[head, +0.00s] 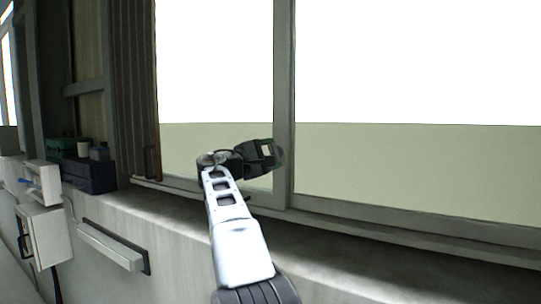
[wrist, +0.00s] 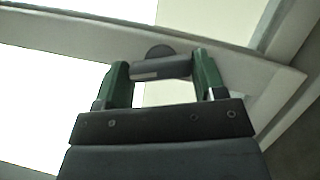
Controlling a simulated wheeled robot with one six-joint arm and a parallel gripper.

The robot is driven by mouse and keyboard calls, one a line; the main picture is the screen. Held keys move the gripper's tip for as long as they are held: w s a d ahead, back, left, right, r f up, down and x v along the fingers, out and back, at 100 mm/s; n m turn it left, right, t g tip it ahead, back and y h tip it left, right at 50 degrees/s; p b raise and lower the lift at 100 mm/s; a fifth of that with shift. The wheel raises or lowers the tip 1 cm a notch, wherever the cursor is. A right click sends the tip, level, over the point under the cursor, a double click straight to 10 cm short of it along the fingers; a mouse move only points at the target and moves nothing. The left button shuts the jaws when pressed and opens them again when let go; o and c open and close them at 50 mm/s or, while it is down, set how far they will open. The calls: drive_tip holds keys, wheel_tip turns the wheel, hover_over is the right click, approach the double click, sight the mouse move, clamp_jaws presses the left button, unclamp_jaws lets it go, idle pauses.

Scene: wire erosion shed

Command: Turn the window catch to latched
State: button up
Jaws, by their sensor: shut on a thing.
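The window catch (wrist: 160,67) shows in the wrist view as a grey bar with a round base behind it, on the pale window frame. My gripper (wrist: 162,72) has its two green fingers at the two ends of the bar and is shut on it. In the head view my gripper (head: 273,153) is at the upright frame post (head: 284,100) between the two panes. There the catch is mostly hidden behind the fingers. I cannot tell whether the catch stands latched or unlatched.
A concrete sill (head: 330,255) runs below the window. A dark box (head: 90,174) with small items stands on it at the left. A white wall box (head: 45,236) and a pale bar (head: 112,246) are on the wall below. A brown folded shutter or curtain (head: 136,90) hangs left of the window.

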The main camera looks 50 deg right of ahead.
drive_tip(key=shift+r+m+y+p, duration=0.1)
drive_tip(key=shift+m+y+p, duration=0.55)
drive_tip(key=shift+m, duration=1.55)
drive_tip(key=o, duration=0.9)
drive_tip(key=a+b, duration=0.1)
drive_tip(key=a, duration=0.3)
drive_tip(key=w+a, duration=0.1)
drive_tip(key=a, duration=0.4)
drive_tip(key=w+a+b, duration=0.1)
drive_tip(key=a, duration=0.3)
drive_tip(key=shift+a+b, duration=0.35)
